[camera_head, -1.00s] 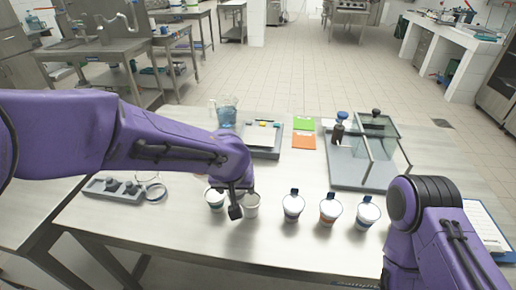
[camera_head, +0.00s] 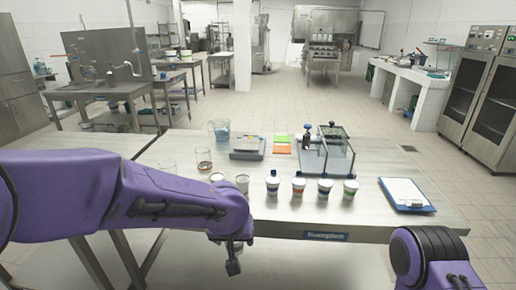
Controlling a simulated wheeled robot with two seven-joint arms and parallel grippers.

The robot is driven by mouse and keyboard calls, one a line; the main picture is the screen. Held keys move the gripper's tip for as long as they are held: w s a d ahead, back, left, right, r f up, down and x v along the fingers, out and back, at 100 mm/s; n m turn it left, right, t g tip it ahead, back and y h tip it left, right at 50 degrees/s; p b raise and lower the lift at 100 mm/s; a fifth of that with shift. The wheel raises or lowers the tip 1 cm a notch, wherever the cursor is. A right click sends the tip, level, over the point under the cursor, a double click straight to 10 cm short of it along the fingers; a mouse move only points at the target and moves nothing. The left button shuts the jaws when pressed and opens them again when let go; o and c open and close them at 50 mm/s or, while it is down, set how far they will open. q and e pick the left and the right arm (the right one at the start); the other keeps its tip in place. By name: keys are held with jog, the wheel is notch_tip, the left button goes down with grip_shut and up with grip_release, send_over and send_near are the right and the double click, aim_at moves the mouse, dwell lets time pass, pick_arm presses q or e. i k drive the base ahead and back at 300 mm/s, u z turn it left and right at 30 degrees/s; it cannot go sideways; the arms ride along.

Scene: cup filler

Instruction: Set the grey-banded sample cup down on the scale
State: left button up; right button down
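Several white sample cups stand in a row along the front of the table (camera_head: 180,205). From the left they are a plain-looking cup (camera_head: 217,177), another pale cup (camera_head: 242,184), a dark-blue-banded cup (camera_head: 272,185), an orange-banded cup (camera_head: 299,188), a blue-banded cup (camera_head: 325,190) and a green-banded cup (camera_head: 350,190). I cannot tell which band is grey; the two leftmost bands are unclear. A glass-walled device, perhaps the scale (camera_head: 335,158), stands behind the row. My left gripper (camera_head: 233,262) hangs in front of the table edge, its opening unclear. My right gripper is out of view.
A grey tray-like device (camera_head: 247,150), a blue beaker (camera_head: 221,131) and green and orange cards (camera_head: 282,144) lie at the back. A glass with brown contents (camera_head: 204,160) stands left. A clipboard (camera_head: 405,193) lies right. The table's right front is bare.

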aim_at(247, 144)
jog(key=z, duration=0.75)
jog(key=i, duration=0.4)
